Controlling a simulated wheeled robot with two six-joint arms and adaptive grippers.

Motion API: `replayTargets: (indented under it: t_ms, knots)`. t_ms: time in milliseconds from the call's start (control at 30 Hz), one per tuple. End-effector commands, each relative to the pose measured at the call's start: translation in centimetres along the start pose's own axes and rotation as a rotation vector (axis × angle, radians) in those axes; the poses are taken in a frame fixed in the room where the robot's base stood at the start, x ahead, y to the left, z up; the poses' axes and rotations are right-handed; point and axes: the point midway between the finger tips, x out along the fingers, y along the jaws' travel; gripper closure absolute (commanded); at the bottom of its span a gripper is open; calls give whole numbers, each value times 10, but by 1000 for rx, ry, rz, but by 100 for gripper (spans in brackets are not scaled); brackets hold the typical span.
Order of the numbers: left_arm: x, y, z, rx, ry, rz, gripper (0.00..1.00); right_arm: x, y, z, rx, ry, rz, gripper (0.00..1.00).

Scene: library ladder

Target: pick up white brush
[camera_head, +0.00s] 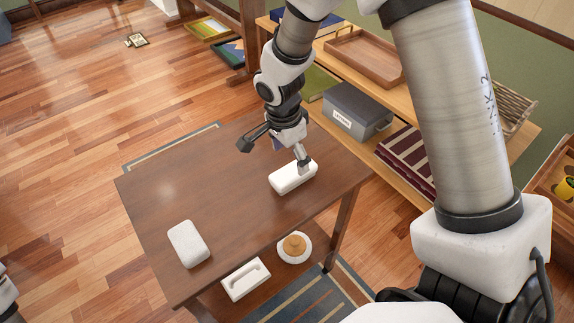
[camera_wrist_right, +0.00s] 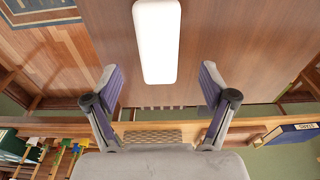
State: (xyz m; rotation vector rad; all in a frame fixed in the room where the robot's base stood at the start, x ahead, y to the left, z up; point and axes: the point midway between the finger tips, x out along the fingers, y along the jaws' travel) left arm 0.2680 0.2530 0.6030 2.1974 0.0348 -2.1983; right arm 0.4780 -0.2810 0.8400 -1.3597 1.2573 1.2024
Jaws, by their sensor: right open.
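A white block-like thing with rounded edges, likely the white brush (camera_head: 291,180), lies on the brown table (camera_head: 235,211) near its right side. No bristles show. In the right wrist view its long white top (camera_wrist_right: 157,42) shows ahead of the fingertips, roughly centred between them. My right gripper (camera_head: 275,155) is open and empty above the table; one finger overlaps the white thing in the head view, and I cannot tell whether they touch. The gripper also shows in the wrist view (camera_wrist_right: 160,80).
A second white rounded block (camera_head: 188,244) lies at the table's near left. A white piece with a handle (camera_head: 245,279) and a brown round thing on a white plate (camera_head: 294,248) sit lower down. A shelf (camera_head: 408,187) with a grey box (camera_head: 357,110) stands behind right.

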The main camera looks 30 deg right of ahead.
Motion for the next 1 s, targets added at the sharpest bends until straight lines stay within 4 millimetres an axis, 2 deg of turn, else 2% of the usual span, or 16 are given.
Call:
replayTargets:
  t_ms: [300,400,567,633,767,800,867,900,1000]
  knots:
    - [6,0,0,0,0,0,61,54,1,-2,-1,-2,4,17]
    - [6,0,0,0,1,0,61,61,1,-2,0,-2,1,17]
    - [6,0,0,0,0,0,61,60,1,-2,0,-2,0,17]
    - [6,0,0,0,0,0,61,60,1,-2,0,-2,0,34]
    - [6,0,0,0,0,0,61,60,1,-2,0,-2,0,80]
    - [6,0,0,0,0,0,61,60,1,-2,-1,-2,0,83]
    - [6,0,0,0,1,0,61,60,1,-2,-1,-2,1,84]
    - [6,0,0,0,1,0,61,60,1,-2,-1,-2,1,89]
    - [6,0,0,0,1,0,61,60,1,-2,-1,-2,1,89]
